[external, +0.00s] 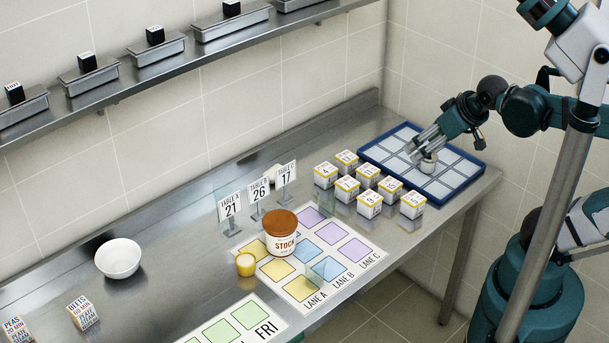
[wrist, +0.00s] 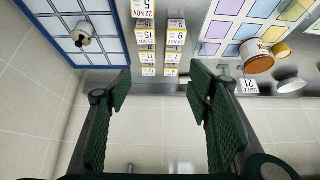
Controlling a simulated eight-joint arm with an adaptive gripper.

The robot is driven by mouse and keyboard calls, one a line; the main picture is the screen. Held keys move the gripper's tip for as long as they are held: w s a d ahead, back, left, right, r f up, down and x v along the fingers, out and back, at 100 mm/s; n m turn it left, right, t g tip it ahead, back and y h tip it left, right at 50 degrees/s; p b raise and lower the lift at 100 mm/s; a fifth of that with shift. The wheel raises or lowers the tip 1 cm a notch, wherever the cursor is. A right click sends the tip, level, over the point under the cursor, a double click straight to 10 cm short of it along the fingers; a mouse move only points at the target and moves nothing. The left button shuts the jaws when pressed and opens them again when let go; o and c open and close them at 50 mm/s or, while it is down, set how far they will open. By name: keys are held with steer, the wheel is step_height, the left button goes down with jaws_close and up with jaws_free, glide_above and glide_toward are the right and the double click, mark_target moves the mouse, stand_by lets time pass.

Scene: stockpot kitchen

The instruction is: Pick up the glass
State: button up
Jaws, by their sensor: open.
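No glass stands out clearly. A faint see-through bluish shape (external: 328,268) on the lane mat in the external view may be the glass; its outline is hard to make out. Another faint see-through patch is beside the Table A 21 sign (external: 230,206). My gripper (external: 424,145) is over the blue-rimmed tray at the right end of the counter, far from the mat. In the wrist view my gripper (wrist: 158,88) is open, with nothing between its fingers. A small whitish round object (external: 429,163) is in the tray close by the gripper.
Several labelled white boxes (external: 369,205) stand between the tray (external: 463,185) and the lane mat (external: 372,262). A brown-lidded stock jar (external: 282,234) and a yellow cup (external: 246,265) stand at the mat. A white bowl (external: 119,258) is at left, with clear counter around it.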

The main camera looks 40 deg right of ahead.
steer(key=a, duration=0.1)
steer(key=n+g+p, duration=0.3)
steer(key=n+g, duration=0.4)
steer(key=n, duration=0.8)
glide_above(315, 269)
steer(key=w+d, duration=0.2)
steer(key=d, duration=0.1)
step_height(315, 269, down, 16)
steer(key=shift+a+f+n, duration=0.25)
steer(key=shift+a+n, duration=0.15)
steer(key=shift+a, duration=0.1)
steer(key=shift+f, duration=1.3)
steer(key=shift+f, duration=0.15)
steer(key=shift+f+b, duration=0.3)
steer(key=shift+f, duration=2.15)
